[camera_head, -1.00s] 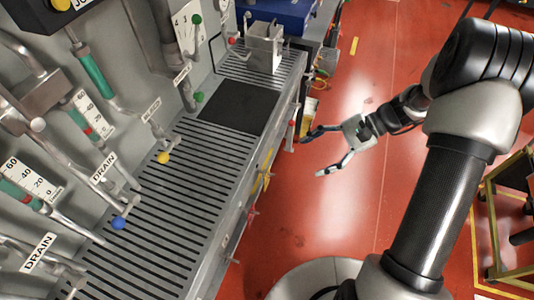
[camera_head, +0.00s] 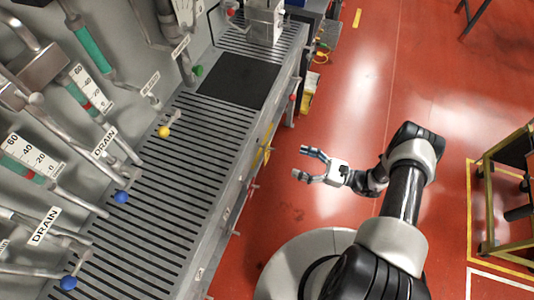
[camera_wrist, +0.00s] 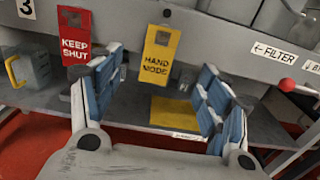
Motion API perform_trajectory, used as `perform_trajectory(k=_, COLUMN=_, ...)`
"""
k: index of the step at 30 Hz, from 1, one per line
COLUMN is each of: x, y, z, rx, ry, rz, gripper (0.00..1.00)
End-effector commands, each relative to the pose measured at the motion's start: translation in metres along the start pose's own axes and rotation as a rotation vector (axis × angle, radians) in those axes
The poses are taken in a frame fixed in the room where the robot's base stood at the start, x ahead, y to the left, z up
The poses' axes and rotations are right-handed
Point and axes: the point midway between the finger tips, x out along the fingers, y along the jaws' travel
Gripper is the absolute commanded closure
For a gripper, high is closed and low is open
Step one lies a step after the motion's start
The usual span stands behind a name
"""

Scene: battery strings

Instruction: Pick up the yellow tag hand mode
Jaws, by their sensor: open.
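The yellow tag reading HAND MODE (camera_wrist: 158,58) hangs upright from the bench's front edge, near the middle of the wrist view. In the head view a small yellow patch on the bench front (camera_head: 267,155) appears to be it. A red KEEP SHUT tag (camera_wrist: 75,37) hangs to its left. My gripper (camera_wrist: 162,72) is open and empty, its blue-padded fingers either side of the yellow tag in the picture. The tag is beyond the fingertips, apart from them. In the head view my gripper (camera_head: 301,163) is over the red floor, fingers toward the bench.
A slatted grey bench top (camera_head: 160,205) runs along the left, with drain pipes and coloured knobs above it. A red ball knob (camera_wrist: 287,85) sticks out at the right. A yellow-framed stand (camera_head: 505,200) is at the far right. Red floor between is clear.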

Motion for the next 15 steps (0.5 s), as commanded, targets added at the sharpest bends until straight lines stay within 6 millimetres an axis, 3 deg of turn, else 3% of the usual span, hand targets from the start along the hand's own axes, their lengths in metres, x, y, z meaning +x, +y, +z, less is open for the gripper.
perform_trajectory(k=3, x=0.029, y=0.002, z=0.000, rx=0.002, ry=0.001, rz=0.007, gripper=0.30)
perform_trajectory(k=9, x=0.067, y=0.001, z=-0.001, rx=0.000, ry=0.002, rz=0.006, gripper=0.30)
perform_trajectory(k=15, x=0.083, y=0.001, z=0.000, rx=0.000, ry=0.002, rz=0.002, gripper=0.30)
